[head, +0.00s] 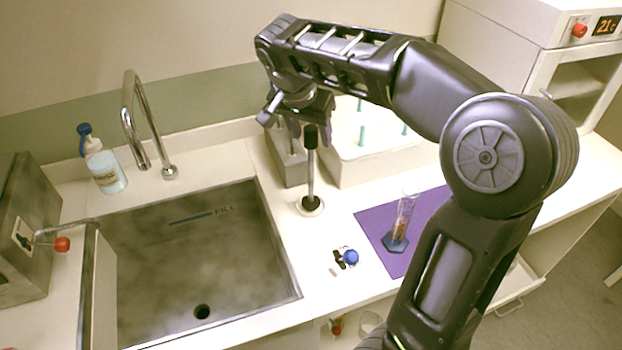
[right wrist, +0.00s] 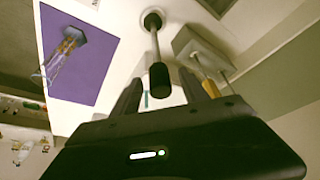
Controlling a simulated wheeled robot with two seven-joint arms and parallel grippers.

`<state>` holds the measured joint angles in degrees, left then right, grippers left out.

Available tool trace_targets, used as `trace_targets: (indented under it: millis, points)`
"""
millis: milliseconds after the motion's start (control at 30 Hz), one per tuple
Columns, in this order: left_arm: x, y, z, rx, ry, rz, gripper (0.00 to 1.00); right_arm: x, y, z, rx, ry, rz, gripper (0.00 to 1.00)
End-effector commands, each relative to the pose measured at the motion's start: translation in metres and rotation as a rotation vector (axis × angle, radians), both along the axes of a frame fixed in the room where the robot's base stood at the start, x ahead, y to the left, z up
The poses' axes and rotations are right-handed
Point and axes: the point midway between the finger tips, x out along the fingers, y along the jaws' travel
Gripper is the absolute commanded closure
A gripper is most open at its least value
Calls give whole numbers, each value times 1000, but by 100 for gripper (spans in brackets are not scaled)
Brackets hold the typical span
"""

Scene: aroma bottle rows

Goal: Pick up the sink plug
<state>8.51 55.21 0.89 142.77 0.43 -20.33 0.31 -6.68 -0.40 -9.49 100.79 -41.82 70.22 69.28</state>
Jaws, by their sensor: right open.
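The sink plug, which I take to be the upright rod (head: 311,178) with a black grip on top and a round pale base, stands on the counter right of the sink. In the right wrist view its black grip (right wrist: 159,77) lies between my fingers in the picture. My right gripper (head: 299,128) is open, fingers pointing down, close to the black grip; I cannot tell whether they touch. Its two fingers also show in the right wrist view (right wrist: 160,88). The sink (head: 225,265) is empty, with an open dark drain hole (head: 202,312). My left gripper is out of view.
A grey block holder (head: 291,175) and a white rack (head: 365,160) with green pegs stand behind the rod. A measuring cylinder (head: 403,220) stands on a purple mat (head: 372,222). A small blue-knobbed item (head: 350,257) lies in front. A tap (head: 130,110) and bottle (head: 105,170) are left.

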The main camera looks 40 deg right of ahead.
Motion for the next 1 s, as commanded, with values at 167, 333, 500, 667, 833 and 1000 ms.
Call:
trace_targets:
  millis: [167, 333, 500, 667, 833, 1000]
  points:
    - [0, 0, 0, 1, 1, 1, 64, 1, -2, -5, 0, 0, 0, 48]
    - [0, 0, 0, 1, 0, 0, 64, 1, -2, -5, 0, -1, 0, 48]
    - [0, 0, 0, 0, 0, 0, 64, 1, -2, -5, 0, -1, 0, 48]
    - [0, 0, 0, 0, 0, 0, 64, 1, -2, -5, 0, -1, 0, 49]
    - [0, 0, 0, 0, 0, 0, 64, 1, -2, -5, 0, -1, 0, 63]
    - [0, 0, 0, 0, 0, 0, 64, 1, -2, -5, 0, -1, 0, 77]
